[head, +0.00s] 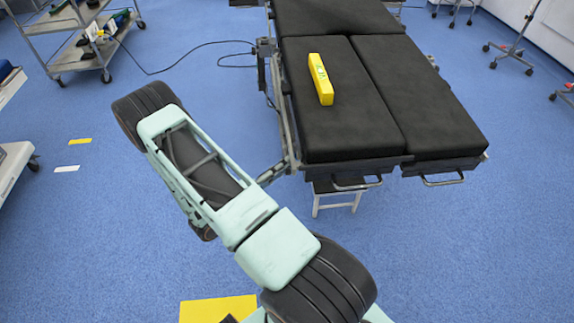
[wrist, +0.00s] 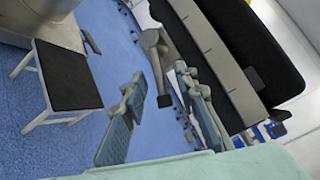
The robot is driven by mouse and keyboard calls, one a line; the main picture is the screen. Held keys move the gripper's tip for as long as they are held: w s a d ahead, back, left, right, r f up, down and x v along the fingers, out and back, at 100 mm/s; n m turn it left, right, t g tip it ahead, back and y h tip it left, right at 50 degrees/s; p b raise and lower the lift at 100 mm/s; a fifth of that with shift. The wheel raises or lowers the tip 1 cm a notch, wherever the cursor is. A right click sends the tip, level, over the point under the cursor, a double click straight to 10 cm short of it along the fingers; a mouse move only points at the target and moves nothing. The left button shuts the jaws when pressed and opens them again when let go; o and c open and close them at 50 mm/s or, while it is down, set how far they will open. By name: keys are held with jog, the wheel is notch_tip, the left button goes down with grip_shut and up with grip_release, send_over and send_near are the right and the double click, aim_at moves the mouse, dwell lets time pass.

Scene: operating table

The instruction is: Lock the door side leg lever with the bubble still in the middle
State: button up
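The operating table has two black leg sections side by side in the head view. A yellow spirit level (head: 321,79) lies lengthwise on the left leg section (head: 345,120); its bubble is too small to read. My gripper (head: 286,168) is at the left side of that section, near its front end. In the wrist view my gripper (wrist: 158,76) has its two grey-blue fingers spread apart. A grey lever (wrist: 154,60) with a dark end hangs from the table side and shows between the fingers. I cannot tell if either finger touches it. The lever is not clear in the head view.
A white step stool with a black top (wrist: 65,75) stands under the table; its legs show in the head view (head: 337,205). Metal rails (head: 350,185) stick out at the leg ends. A cart (head: 85,40) stands back left. A cable crosses the floor. Blue floor is free at right.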

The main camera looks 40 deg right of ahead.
jog(key=shift+d, duration=0.7)
grip_shut()
